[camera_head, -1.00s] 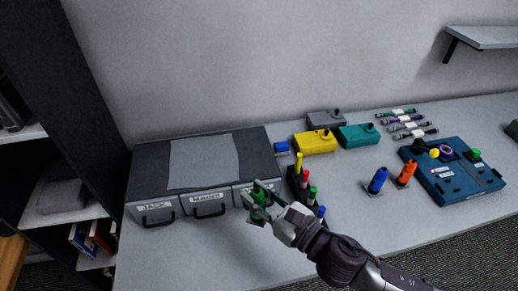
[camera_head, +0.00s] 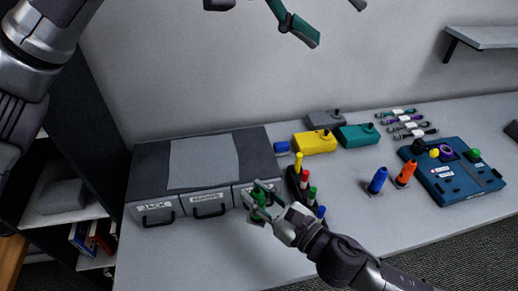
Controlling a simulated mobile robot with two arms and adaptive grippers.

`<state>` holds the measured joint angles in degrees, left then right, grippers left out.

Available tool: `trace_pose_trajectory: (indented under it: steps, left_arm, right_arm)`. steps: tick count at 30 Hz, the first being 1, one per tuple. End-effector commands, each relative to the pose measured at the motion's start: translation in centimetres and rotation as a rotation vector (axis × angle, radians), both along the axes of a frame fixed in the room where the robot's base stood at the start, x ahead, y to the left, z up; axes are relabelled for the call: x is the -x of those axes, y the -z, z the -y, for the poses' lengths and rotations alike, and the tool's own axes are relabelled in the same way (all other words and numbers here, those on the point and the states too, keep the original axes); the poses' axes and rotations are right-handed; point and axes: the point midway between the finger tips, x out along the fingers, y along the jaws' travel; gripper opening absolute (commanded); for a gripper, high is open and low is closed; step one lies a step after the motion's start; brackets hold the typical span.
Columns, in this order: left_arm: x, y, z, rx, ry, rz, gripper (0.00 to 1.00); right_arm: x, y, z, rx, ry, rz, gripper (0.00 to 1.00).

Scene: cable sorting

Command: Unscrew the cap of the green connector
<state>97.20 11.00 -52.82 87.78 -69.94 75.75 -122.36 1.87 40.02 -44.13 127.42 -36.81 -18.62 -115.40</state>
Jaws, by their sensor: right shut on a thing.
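My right gripper (camera_head: 265,200) is shut on the green connector (camera_head: 258,212), held in front of the rightmost drawer of the grey drawer box. The fingers cover much of the connector, and its cap cannot be told apart clearly. My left gripper (camera_head: 331,20) is at the top edge of the head view, high above the table and well apart from the connector. Its dark green fingers are spread with nothing between them; the upper part is cut off by the frame.
The drawer box (camera_head: 255,146) stands at the left of the table. A dark rack (camera_head: 293,182) with several coloured connectors is just right of my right gripper. Blue (camera_head: 377,180) and orange (camera_head: 405,173) connectors stand farther right, beside a blue panel (camera_head: 470,187). The front right table is clear.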

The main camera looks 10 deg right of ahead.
Motion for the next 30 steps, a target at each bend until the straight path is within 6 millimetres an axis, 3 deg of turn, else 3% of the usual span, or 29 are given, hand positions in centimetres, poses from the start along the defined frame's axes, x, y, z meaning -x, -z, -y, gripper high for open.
trace_pose_trajectory:
  steps: [1, 6, 12, 15, 19, 26, 30]
  left_arm:
    - [-0.1, 2.5, 0.0, -0.076, 0.020, 0.030, 0.62]
    - [-0.7, 10.9, -1.3, -0.356, 0.111, 0.141, 0.62]
    - [-1.0, 18.6, -4.4, -0.666, 0.245, 0.239, 0.62]
    - [-1.0, 21.1, -5.9, -0.781, 0.303, 0.268, 0.62]
    - [-1.1, 22.8, -7.2, -0.872, 0.352, 0.290, 0.62]
    - [-1.1, 25.1, -7.6, -0.903, 0.369, 0.294, 0.62]
    - [-1.1, 27.6, -7.6, -0.901, 0.367, 0.292, 0.62]
  right_arm:
    - [0.0, -0.1, 0.0, -0.001, 0.000, 0.001, 0.00]
    - [0.0, -0.1, 0.0, -0.001, 0.000, 0.001, 0.00]
    - [0.0, -0.1, 0.0, -0.001, 0.000, 0.001, 0.00]
    - [0.0, -0.1, 0.0, -0.001, 0.000, 0.001, 0.00]
    - [0.0, -0.1, 0.0, -0.001, 0.000, 0.001, 0.00]
    - [0.0, 0.0, 0.0, -0.001, 0.000, 0.001, 0.00]
    - [0.0, -0.1, 0.0, -0.001, 0.000, 0.001, 0.00]
